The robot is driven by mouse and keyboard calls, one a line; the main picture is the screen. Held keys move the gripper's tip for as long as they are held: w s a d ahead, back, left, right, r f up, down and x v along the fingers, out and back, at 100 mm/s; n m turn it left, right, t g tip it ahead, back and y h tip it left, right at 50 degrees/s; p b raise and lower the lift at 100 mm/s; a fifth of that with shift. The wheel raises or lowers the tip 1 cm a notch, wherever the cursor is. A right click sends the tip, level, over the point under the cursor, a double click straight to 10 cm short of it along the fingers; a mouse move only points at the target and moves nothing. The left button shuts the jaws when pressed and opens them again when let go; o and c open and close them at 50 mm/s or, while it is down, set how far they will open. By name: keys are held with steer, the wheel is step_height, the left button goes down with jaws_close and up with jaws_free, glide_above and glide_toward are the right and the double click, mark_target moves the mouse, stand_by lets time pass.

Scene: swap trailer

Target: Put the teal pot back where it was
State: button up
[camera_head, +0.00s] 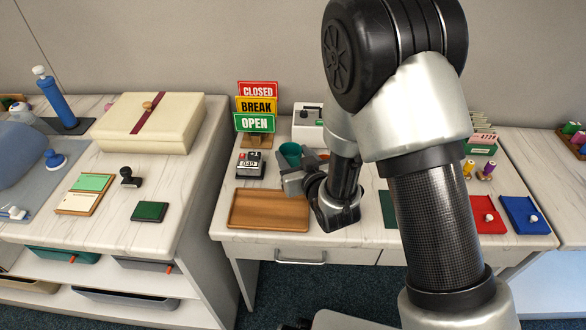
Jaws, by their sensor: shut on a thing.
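The teal pot (290,151) shows its upper part in the head view, just behind my gripper, above the far edge of the brown wooden tray (268,222). My gripper (293,172) is shut on the teal pot. The fingers hide the pot's lower part, so I cannot tell whether it touches the table. The tray looks empty where it shows. My arm hides part of the table to the right.
A counter device (250,165) stands left of the gripper, with the CLOSED, BREAK and OPEN signs (256,106) behind it. A white box-like device (307,123) stands behind the pot. Red (488,216) and blue (524,215) trays lie at the right. A cream box (148,122) is on the left counter.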

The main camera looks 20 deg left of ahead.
steer(key=shift+f+b, duration=0.35)
steer(key=shift+f, duration=1.55)
steer(key=shift+f, duration=0.2)
steer(key=o, duration=0.6)
steer(key=shift+o, duration=0.8)
